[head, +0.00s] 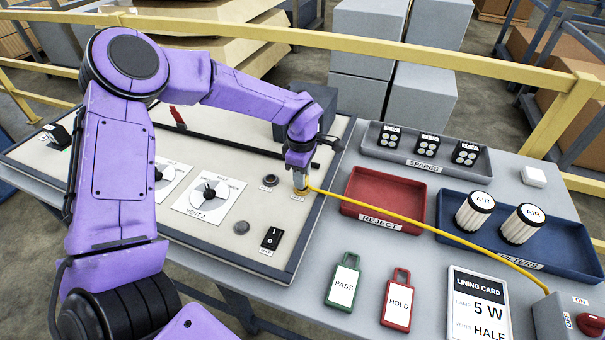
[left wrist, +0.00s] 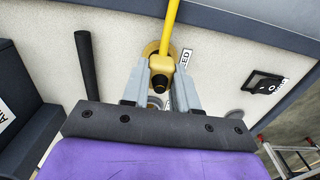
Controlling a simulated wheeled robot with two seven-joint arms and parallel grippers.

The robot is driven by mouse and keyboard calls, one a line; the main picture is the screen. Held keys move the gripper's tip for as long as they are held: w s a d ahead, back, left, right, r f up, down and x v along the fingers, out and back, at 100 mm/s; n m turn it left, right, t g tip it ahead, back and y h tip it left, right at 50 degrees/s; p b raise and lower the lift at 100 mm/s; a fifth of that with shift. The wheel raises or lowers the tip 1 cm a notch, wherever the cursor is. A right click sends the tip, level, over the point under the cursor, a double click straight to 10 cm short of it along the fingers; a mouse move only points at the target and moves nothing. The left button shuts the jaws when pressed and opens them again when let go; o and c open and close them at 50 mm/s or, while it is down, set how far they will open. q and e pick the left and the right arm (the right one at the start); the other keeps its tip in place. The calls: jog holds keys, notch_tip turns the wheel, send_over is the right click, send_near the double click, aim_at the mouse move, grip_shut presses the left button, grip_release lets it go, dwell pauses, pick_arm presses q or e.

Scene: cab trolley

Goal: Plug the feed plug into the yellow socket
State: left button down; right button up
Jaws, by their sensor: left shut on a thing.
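My left gripper (head: 299,176) points down over the right part of the pale panel. In the left wrist view its two grey fingers (left wrist: 160,92) are shut on the yellow feed plug (left wrist: 157,76). The yellow cable (left wrist: 171,25) runs up from the plug there. Behind the plug, part of the round yellow socket (left wrist: 150,48) shows beside the FEED label (left wrist: 186,58). The plug is at or just over the socket; I cannot tell whether it is seated. In the head view the fingers hide most of both. My right gripper is not in view.
The yellow cable (head: 430,221) crosses the red REJECT tray (head: 357,208) and the blue FILTERS tray (head: 577,258) to a grey box (head: 555,318) with a red knob. A black rocker switch (head: 271,238) and VENT 2 dial (head: 209,192) are near. A dark box (head: 315,100) stands behind the gripper.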

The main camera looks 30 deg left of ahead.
pick_arm(q)
jog(key=shift+f, duration=0.55)
jog(key=c, duration=0.8)
grip_release()
notch_tip(320, 180, up, 11)
jog(key=shift+f+b, duration=0.2)
jog(key=shift+b, duration=0.15)
jog(key=o, duration=0.8)
